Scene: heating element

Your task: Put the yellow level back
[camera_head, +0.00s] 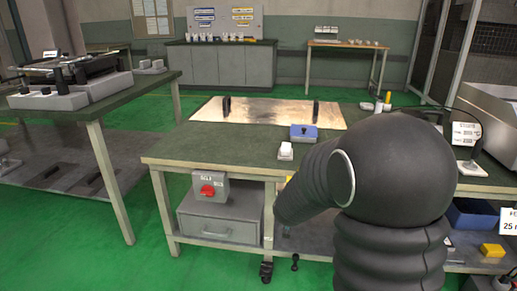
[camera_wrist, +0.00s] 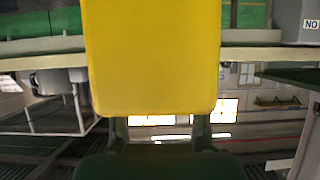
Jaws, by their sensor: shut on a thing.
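The yellow level (camera_wrist: 152,55) fills the upper middle of the wrist view as a large, plain yellow block with rounded lower corners. My gripper (camera_wrist: 160,127) is shut on it; two dark fingers show at its lower edge. In the head view, my dark arm reaches down in front of the green-topped workbench (camera_head: 220,146) and hides the gripper and the level. I cannot tell exactly where the held level is relative to the bench top.
A yellow block (camera_head: 492,250) and a dark blue bin (camera_head: 470,213) sit low at right. A side table (camera_head: 100,106) stands left.

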